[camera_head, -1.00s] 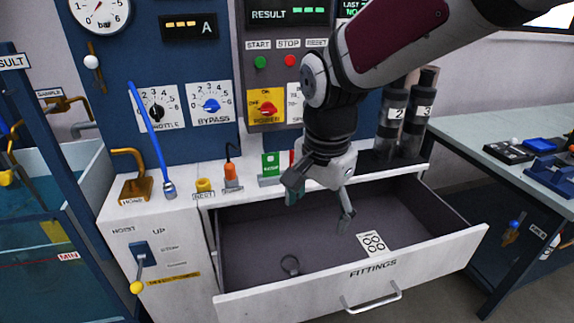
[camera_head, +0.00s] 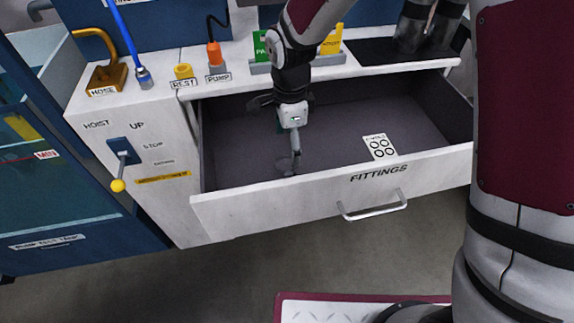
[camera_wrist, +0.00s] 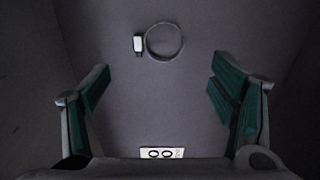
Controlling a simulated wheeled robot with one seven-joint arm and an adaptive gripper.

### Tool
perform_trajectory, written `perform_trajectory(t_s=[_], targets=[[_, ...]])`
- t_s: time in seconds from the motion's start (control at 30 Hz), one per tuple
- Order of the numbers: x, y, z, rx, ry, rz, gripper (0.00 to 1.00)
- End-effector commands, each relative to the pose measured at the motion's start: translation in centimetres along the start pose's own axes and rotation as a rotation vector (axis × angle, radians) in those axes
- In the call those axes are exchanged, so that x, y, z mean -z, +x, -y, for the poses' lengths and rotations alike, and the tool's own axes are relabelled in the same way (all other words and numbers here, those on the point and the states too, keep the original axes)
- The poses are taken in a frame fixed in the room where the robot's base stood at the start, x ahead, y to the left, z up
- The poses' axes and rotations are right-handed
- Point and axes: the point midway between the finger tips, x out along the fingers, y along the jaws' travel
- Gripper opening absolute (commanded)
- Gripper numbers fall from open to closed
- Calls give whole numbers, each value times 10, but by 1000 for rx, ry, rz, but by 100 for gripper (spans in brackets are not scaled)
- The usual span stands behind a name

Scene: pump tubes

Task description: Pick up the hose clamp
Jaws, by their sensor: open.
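The hose clamp (camera_wrist: 164,42) is a thin metal ring with a small pale screw housing on its left side. It lies flat on the floor of the open drawer, ahead of my fingers in the wrist view. In the head view the clamp (camera_head: 284,168) is mostly hidden behind my gripper. My gripper (camera_head: 288,160) reaches down into the drawer near the clamp. In the wrist view its two green-padded fingers (camera_wrist: 164,92) are wide apart with nothing between them. The clamp is beyond the fingertips, between their lines.
The fittings drawer (camera_head: 240,205) is pulled out; its front and side walls surround my gripper. A white card with circles (camera_head: 379,147) lies in the drawer, right of my gripper.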

Motion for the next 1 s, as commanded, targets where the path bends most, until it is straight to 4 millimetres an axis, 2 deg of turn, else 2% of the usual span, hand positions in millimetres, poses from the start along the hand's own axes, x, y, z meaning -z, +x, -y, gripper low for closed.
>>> perform_trajectory(t_s=[0.03,0.33,0.6,0.87,0.9,1.0], targets=[[0,7,0,-2,0,0,79],[-1,24,-1,-2,-1,0,79],[-4,61,-2,-2,-1,0,79],[-4,65,-1,0,0,1,79],[-4,65,-1,0,0,1,74],[-4,65,-1,0,0,0,51]])
